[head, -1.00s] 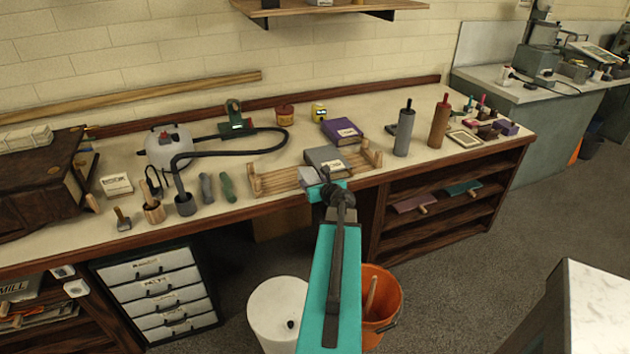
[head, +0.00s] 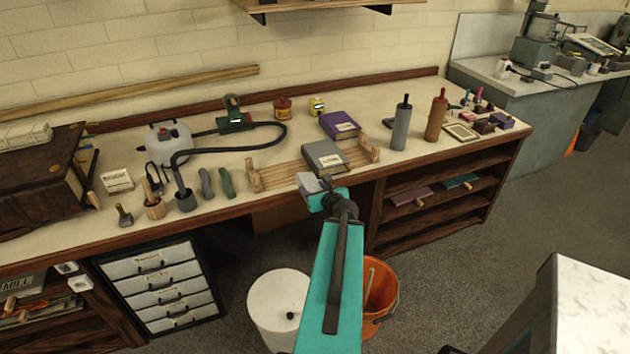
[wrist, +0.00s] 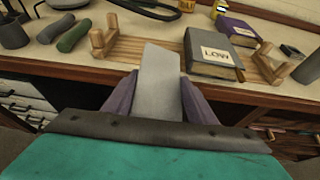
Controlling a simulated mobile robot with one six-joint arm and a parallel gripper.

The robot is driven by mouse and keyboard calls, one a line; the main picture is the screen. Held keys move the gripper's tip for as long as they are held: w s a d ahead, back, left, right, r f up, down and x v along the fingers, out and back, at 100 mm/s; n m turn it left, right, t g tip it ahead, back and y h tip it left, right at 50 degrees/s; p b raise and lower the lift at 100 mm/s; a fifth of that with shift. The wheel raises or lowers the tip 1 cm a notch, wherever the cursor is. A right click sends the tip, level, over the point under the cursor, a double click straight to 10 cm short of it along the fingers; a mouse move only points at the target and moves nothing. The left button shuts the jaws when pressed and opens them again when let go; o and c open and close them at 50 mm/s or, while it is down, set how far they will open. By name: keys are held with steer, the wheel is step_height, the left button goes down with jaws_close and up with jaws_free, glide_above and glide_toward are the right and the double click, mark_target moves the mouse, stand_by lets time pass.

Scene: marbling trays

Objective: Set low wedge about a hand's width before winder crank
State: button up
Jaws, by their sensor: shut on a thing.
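My gripper (wrist: 158,105) is shut on a pale grey, flat-faced piece (wrist: 160,70), which looks like the low wedge. The piece points away from my wrist between the two purple-grey jaws. In the head view it (head: 310,183) is at the bench's front edge, in front of the wooden rack; whether it touches anything is unclear. A green upright device (head: 234,116) with a dark base stands at the back of the bench, left of centre. It may be the winder crank, but I cannot make out a handle.
A grey book (wrist: 213,52) labelled "LOW" lies on the slatted wooden rack (head: 285,176), with a purple book (head: 340,125) behind. A black hose (head: 245,147) curves over the bench left of the rack. Grey (head: 401,127) and brown (head: 436,118) rollers stand right.

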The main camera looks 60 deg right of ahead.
steer(key=shift+s+a+r+p, duration=0.2)
steer(key=shift+s+a+p, duration=0.4)
steer(key=shift+p, duration=1.5)
steer(key=shift+s+a+r+p, duration=0.3)
steer(key=shift+a+p, duration=0.45)
steer(key=shift+p, duration=1.3)
steer(key=shift+s+a+f+p, duration=0.3)
steer(key=shift+s+a+p, duration=0.4)
steer(key=shift+p, duration=0.8)
steer(key=shift+w, duration=0.1)
